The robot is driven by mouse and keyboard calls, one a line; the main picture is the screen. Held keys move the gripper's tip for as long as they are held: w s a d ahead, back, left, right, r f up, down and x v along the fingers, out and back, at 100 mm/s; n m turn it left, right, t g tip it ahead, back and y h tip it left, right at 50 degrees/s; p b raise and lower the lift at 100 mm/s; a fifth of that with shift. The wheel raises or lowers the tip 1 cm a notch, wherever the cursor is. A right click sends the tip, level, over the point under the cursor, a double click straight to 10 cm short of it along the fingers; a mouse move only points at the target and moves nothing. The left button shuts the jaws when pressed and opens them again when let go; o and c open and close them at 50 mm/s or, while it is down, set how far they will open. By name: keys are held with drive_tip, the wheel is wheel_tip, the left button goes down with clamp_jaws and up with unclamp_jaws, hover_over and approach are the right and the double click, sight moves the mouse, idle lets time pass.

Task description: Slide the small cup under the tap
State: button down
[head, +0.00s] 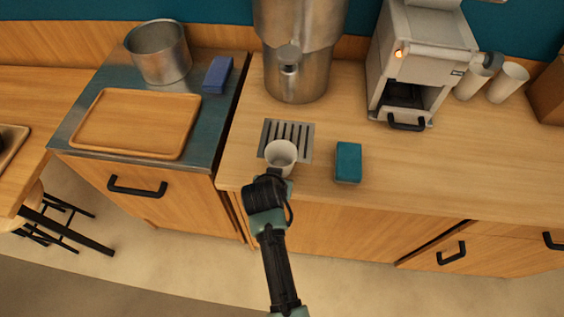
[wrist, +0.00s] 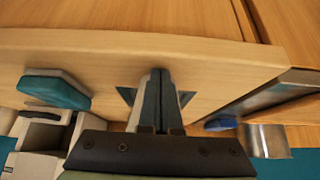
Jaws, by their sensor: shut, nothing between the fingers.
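The small white cup (head: 281,157) stands upright at the front edge of the slotted drip grate (head: 308,131) on the counter. The tap (head: 289,67) is on the front of the steel urn (head: 300,30), behind the cup and further back over the counter. My gripper (head: 274,174) is just in front of the cup, close to its near side; I cannot tell whether they touch. In the wrist view my gripper (wrist: 162,78) has its fingers together with nothing between them. There the cup is mostly or fully hidden behind the fingers.
A teal sponge (head: 348,162) lies right of the grate. A coffee machine (head: 420,60) and white cups (head: 508,82) stand further right. On the left are a wooden tray (head: 137,123), a pot (head: 158,53) and a blue block (head: 217,75). The counter between grate and urn is clear.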

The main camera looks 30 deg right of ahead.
sight(283, 155)
drive_tip(key=shift+w+d+f+b, duration=0.1)
drive_tip(key=shift+w+d+b, duration=0.85)
drive_tip(key=shift+w, duration=0.3)
drive_tip(key=shift+w+d+r+b, duration=0.1)
drive_tip(key=shift+w+d+b, duration=0.8)
drive_tip(key=shift+w, duration=0.3)
drive_tip(key=shift+w+d+f+b, duration=0.1)
drive_tip(key=shift+w+d+b, duration=0.8)
drive_tip(key=shift+w, duration=0.35)
drive_tip(key=shift+s+a+r+p, duration=0.25)
drive_tip(key=shift+s+a+p, duration=0.25)
drive_tip(key=shift+p, duration=0.4)
drive_tip(key=shift+s+a+f+p, duration=0.15)
drive_tip(key=shift+s+a+p, duration=0.35)
drive_tip(key=shift+s+p, duration=0.25)
wheel_tip(283, 155, up, 10)
drive_tip(key=p, duration=0.9)
